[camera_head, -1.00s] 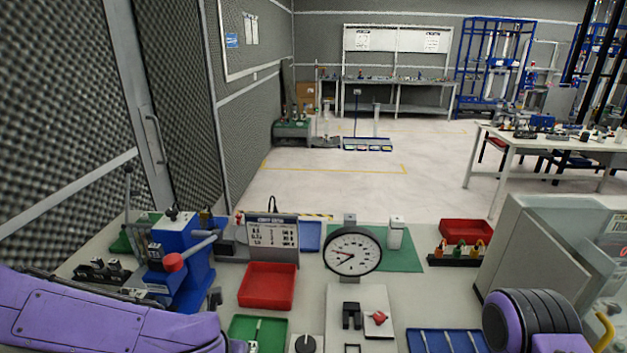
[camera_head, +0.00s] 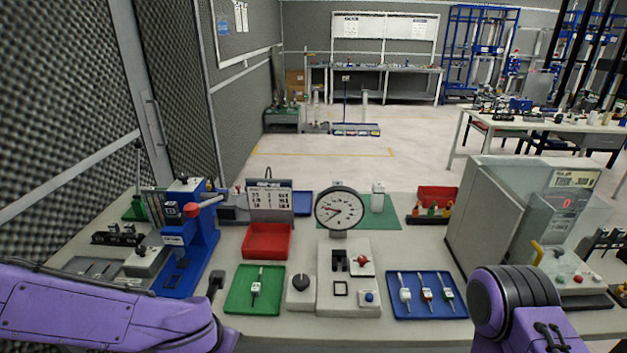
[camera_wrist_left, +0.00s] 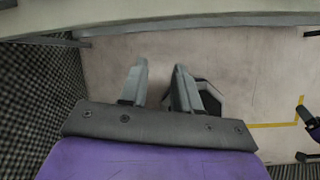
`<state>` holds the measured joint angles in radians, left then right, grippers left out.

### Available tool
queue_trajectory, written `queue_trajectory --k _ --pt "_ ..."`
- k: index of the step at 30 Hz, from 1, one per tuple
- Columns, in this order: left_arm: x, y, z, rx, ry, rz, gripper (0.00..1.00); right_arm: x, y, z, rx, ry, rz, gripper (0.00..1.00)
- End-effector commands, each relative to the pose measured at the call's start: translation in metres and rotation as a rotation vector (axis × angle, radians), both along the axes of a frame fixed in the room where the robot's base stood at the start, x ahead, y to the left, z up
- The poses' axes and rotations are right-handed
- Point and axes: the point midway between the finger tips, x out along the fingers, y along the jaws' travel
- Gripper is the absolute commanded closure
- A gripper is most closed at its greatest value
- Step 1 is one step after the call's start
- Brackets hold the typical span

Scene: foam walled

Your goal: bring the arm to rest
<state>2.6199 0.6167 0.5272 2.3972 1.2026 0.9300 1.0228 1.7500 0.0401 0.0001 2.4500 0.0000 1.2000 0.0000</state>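My left arm (camera_head: 105,312) is purple and lies across the lower left of the head view, in front of the bench's near edge. Its gripper is out of the head view. In the left wrist view my left gripper (camera_wrist_left: 160,80) has its two grey fingers apart with nothing between them, over pale floor. My right arm (camera_head: 520,310) shows at the lower right of the head view as a purple link with a black ribbed joint. My right gripper is not seen.
The bench (camera_head: 225,322) holds a blue press (camera_head: 190,240), a red tray (camera_head: 268,241), a green tray (camera_head: 256,291), a dial gauge (camera_head: 339,208), a blue tray (camera_head: 426,297) and a grey machine (camera_head: 495,215). A bench edge (camera_wrist_left: 200,22) crosses the top of the wrist view.

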Motion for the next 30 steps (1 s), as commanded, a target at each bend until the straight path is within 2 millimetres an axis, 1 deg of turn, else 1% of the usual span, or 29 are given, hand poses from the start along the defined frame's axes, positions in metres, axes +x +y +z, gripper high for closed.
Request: queue_trajectory --k 4,5,7,8,11,14,15,17,18,20,21,23,24,27,28,30 --pt "0.01 0.013 -0.001 0.15 -0.054 -0.183 0.69 0.0 0.0 0.0 -0.001 -0.001 0.0 0.25" --pt "0.012 0.017 -0.004 0.196 -0.063 -0.234 0.69 0.0 0.0 -0.001 -0.001 -0.001 0.0 0.25" --pt "0.015 0.028 -0.016 0.316 -0.072 -0.361 0.69 0.0 0.0 -0.004 0.0 0.0 0.0 0.25" --pt "0.015 0.033 -0.024 0.372 -0.069 -0.421 0.69 0.0 0.0 -0.006 0.0 0.0 0.0 0.25" --pt "0.012 0.051 -0.057 0.569 -0.039 -0.643 0.69 0.0 0.0 -0.013 0.0 0.0 0.0 0.25" --pt "-0.001 0.07 -0.104 0.777 0.028 -0.918 0.69 0.0 0.0 -0.023 0.0 0.0 0.0 0.25" --pt "-0.009 0.078 -0.126 0.853 0.062 -1.042 0.69 0.0 0.0 -0.028 0.0 0.0 0.0 0.25" --pt "-0.027 0.088 -0.162 0.959 0.119 -1.246 0.69 0.0 0.0 -0.036 0.0 0.0 0.0 0.25" --pt "-0.043 0.095 -0.189 1.018 0.16 -1.394 0.69 0.0 0.0 -0.043 0.0 0.0 0.0 0.25" --pt "-0.073 0.104 -0.229 1.076 0.22 -1.62 0.69 0.0 0.0 -0.053 0.0 0.0 0.0 0.25" --pt "-0.095 0.109 -0.253 1.088 0.255 -1.75 0.69 0.0 0.0 -0.059 0.0 0.0 0.0 0.25" --pt "-0.128 0.116 -0.282 1.072 0.297 -1.894 0.69 0.0 0.0 -0.066 0.0 0.0 0.0 0.25" --pt "-0.148 0.121 -0.297 1.05 0.326 -1.961 0.69 0.0 0.0 -0.07 0.0 0.0 0.0 0.25" --pt "-0.187 0.13 -0.319 0.992 0.401 -2.054 0.69 0.0 0.0 -0.075 0.0 0.0 0.0 0.25" --pt "-0.194 0.13 -0.323 0.978 0.412 -2.071 0.69 0.0 0.0 -0.076 0.0 0.0 0.0 0.25" --pt "-0.194 0.13 -0.323 0.978 0.412 -2.071 0.69 0.0 0.0 -0.076 0.0 0.0 0.0 0.25"
